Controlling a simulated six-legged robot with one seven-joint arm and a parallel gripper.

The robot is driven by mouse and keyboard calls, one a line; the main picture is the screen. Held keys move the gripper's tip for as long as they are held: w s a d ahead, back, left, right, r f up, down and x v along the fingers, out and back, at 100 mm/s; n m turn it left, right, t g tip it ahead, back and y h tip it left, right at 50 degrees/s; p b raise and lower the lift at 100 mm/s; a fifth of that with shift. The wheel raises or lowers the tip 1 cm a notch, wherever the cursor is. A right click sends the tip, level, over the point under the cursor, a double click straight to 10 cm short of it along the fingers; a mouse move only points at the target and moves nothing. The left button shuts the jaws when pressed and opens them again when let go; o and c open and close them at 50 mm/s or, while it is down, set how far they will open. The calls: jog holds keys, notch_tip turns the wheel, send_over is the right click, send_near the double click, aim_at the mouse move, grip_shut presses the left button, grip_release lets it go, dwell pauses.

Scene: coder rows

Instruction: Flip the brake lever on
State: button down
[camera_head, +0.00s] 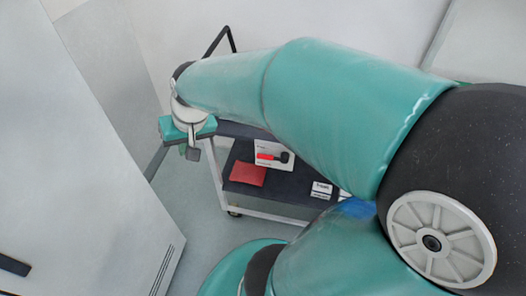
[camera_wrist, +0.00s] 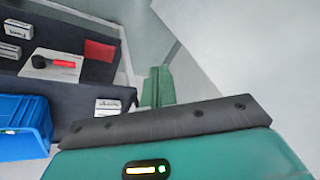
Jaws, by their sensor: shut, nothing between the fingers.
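What looks like the brake lever (camera_head: 270,156), a red and black handle on a white plate, lies on the dark shelf of a cart, partly beside my forearm in the head view. In the wrist view the lever (camera_wrist: 60,63) is at the upper left, its red part pointing right and its black end left. I cannot tell its on or off position. My gripper (camera_head: 191,152) is to the left of the cart in the head view, apart from the lever. In the wrist view its green fingers (camera_wrist: 158,86) are together with nothing between them.
A red flat item (camera_head: 246,173) lies next to the lever. Small white boxes (camera_wrist: 107,106) and a blue bin (camera_wrist: 22,128) are also on the cart. A large grey cabinet (camera_head: 80,170) stands at the left. Bare floor lies between cabinet and cart.

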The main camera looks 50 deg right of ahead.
jog(key=d+f+m+g+h, duration=0.1)
jog(key=d+f+m, duration=0.3)
jog(key=d+f, duration=0.55)
jog(key=m+g+h, duration=0.2)
jog(key=m, duration=0.2)
send_over(263, 156)
jog(key=s+a, duration=0.1)
jog(key=a, duration=0.2)
notch_tip(263, 156, down, 2)
jog(key=shift+s, duration=0.1)
jog(key=shift+f, duration=0.2)
jog(key=d+f, duration=0.1)
jog(key=f, duration=0.8)
jog(key=w+d+f, duration=0.1)
jog(key=f, duration=0.3)
jog(key=shift+d+f, duration=0.2)
jog(key=shift+d, duration=0.15)
jog(key=shift+f+h, duration=0.15)
jog(key=shift+h, duration=0.15)
